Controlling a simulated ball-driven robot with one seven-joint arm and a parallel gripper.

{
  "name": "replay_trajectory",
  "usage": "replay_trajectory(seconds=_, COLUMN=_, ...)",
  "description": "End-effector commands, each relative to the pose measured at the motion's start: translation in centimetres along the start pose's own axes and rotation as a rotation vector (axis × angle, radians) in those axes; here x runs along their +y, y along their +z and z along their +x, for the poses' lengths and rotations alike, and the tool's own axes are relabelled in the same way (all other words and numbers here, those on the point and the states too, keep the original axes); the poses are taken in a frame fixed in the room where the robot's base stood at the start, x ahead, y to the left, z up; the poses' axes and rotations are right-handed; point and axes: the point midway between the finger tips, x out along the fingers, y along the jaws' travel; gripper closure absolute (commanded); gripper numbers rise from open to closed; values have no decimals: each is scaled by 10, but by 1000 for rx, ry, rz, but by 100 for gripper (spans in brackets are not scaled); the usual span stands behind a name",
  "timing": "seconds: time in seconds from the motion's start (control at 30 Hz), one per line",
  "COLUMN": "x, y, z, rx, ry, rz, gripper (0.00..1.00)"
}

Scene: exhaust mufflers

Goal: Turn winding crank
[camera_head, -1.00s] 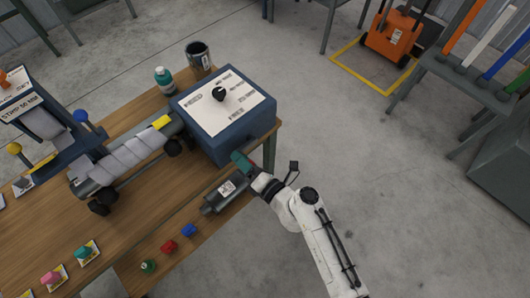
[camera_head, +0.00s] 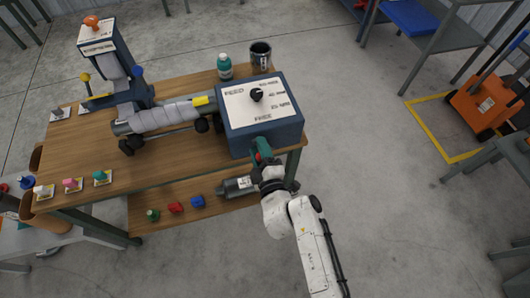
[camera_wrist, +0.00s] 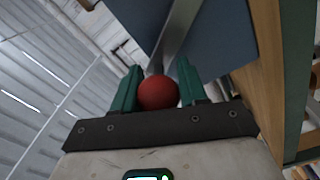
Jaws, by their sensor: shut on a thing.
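The winding machine is a dark blue box (camera_head: 285,131) with a white labelled top and a black knob (camera_head: 257,95), at the right end of the wooden table. The winding crank's red ball handle (camera_wrist: 158,93) sits between the green fingers of my gripper (camera_wrist: 158,88) in the wrist view. A grey metal crank arm (camera_wrist: 178,35) runs from it toward the blue box. In the head view my gripper (camera_head: 261,152) is at the box's front face, and a bit of red shows there. My gripper is shut on the red handle.
A wrapped grey muffler (camera_head: 165,117) lies left of the box. A teal bottle (camera_head: 224,68) and a dark can (camera_head: 260,57) stand behind it. A grey canister (camera_head: 236,187) and small coloured pieces lie on the lower shelf.

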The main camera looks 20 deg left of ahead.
Motion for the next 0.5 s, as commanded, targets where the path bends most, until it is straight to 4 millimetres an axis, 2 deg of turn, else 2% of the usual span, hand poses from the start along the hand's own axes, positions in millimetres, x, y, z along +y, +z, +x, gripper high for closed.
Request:
replay_trajectory(seconds=0.03, x=12, y=1, z=5, rx=0, ry=16, rz=18, gripper=100)
replay_trajectory(seconds=0.5, x=14, y=5, z=7, rx=-8, ry=18, rz=106, gripper=100)
